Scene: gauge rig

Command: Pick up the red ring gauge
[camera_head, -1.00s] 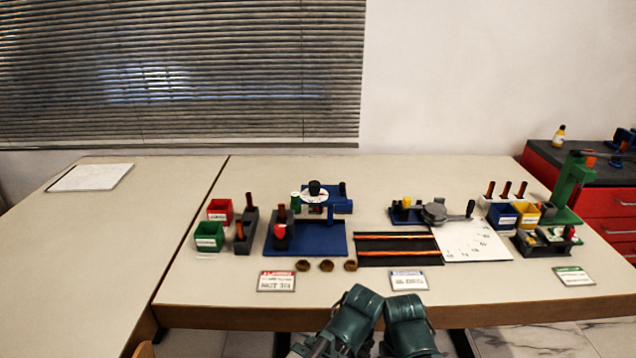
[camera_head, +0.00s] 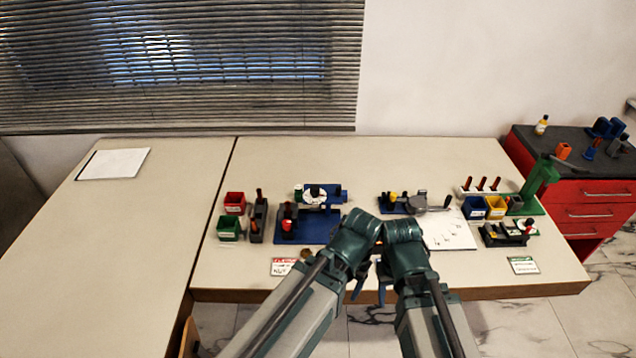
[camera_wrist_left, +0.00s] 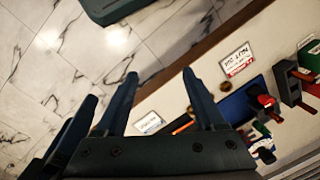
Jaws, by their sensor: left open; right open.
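A small red piece (camera_head: 288,212), which looks like the red ring gauge, stands at a dark holder on the left part of the blue base plate (camera_head: 318,232); its ring shape is too small to make out. It also shows in the left wrist view (camera_wrist_left: 265,101). My left gripper (camera_head: 357,286) and right gripper (camera_head: 383,284) hang side by side at the table's front edge, in front of and to the right of the red piece. Both are open and empty. The left gripper's blue fingers (camera_wrist_left: 160,78) point toward the table in its wrist view, apart from the piece.
Red (camera_head: 235,203) and green (camera_head: 229,228) bins and a dark peg holder (camera_head: 258,220) stand left of the blue plate. A brass ring (camera_head: 306,253) lies in front. Blue and yellow bins and a green stand (camera_head: 537,184) are at the right.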

